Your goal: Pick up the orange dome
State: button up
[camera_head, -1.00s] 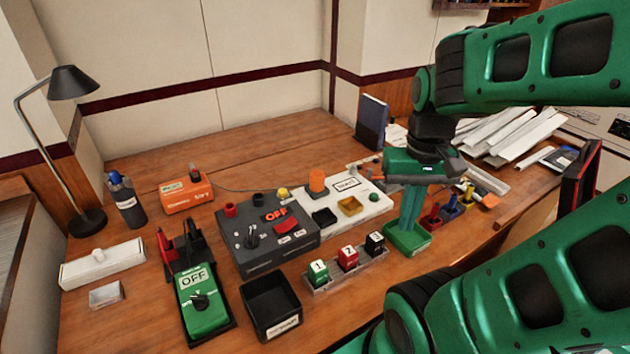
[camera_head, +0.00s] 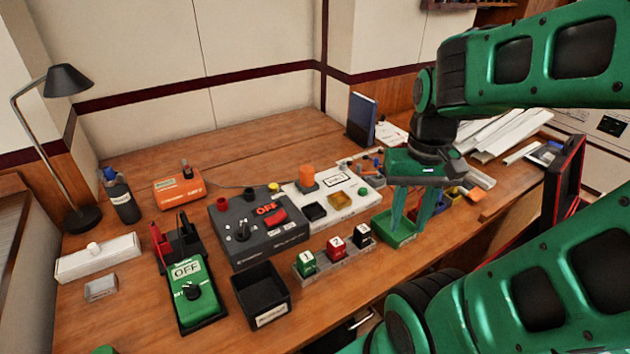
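An orange rounded piece (camera_head: 477,193) lies at the right part of the desk, right of a tray of coloured parts; it is small, and I cannot tell for sure that it is a dome. A taller orange cylinder-like piece (camera_head: 307,176) stands on the white panel (camera_head: 361,204). My gripper (camera_head: 412,212) points down over the green tray (camera_head: 392,238), left of the small orange piece and apart from it. Its two fingers are spread with a gap, and nothing shows between them. The fingers hide part of the tray.
Left of my gripper are numbered blocks (camera_head: 334,243), a black bin (camera_head: 262,296), a dark switch box (camera_head: 257,251) and a green OFF switch (camera_head: 192,298). A blue binder (camera_head: 362,122) stands behind. The rear desk is clear.

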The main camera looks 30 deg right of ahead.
aim_at(306, 172)
jog(key=k, duration=0.35)
jog(key=u, duration=1.65)
jog(key=k, duration=0.75)
jog(key=z, duration=1.7)
jog(key=i, duration=1)
jog(key=u, duration=0.1)
